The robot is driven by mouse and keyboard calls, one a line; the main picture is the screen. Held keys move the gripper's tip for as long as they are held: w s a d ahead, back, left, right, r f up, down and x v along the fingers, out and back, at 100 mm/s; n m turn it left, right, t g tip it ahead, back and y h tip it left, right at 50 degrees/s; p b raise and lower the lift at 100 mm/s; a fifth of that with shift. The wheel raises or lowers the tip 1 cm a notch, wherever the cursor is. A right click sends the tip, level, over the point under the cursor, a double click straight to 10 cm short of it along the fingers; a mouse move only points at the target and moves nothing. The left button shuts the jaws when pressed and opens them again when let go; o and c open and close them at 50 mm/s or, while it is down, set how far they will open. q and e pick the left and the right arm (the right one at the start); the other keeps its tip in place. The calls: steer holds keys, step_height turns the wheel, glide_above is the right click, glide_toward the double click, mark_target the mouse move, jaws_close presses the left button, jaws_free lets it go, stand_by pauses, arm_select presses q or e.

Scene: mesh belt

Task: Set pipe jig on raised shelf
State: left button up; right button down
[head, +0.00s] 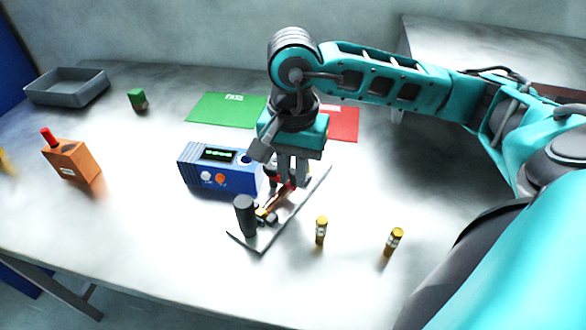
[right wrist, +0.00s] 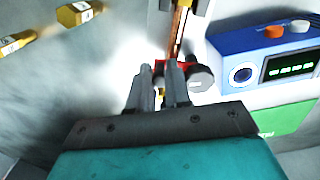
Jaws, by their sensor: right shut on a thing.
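The pipe jig is a thin plate (head: 262,238) with a dark upright cylinder (head: 245,214), a copper pipe and brass and red fittings, lying in front of the blue meter. My right gripper (head: 287,184) points down over the jig's middle and is shut on it near the red fitting. The fingers partly hide the grasped part. In the right wrist view the fingertips (right wrist: 161,76) meet the jig beside the red fitting, below the copper pipe (right wrist: 178,30). I cannot tell whether the plate touches the table. A raised grey surface (head: 480,48) stands at the back right. My left gripper is out of view.
The blue meter (head: 212,178) stands close left of the jig. Two brass cylinders (head: 321,231) (head: 393,242) stand to its right. Green (head: 222,108) and red (head: 344,122) mats lie behind. An orange box (head: 72,163), a green block (head: 137,99) and a grey tray (head: 67,90) are left.

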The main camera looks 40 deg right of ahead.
steer(key=shift+f, duration=0.15)
steer(key=c, duration=1.1)
jaws_free()
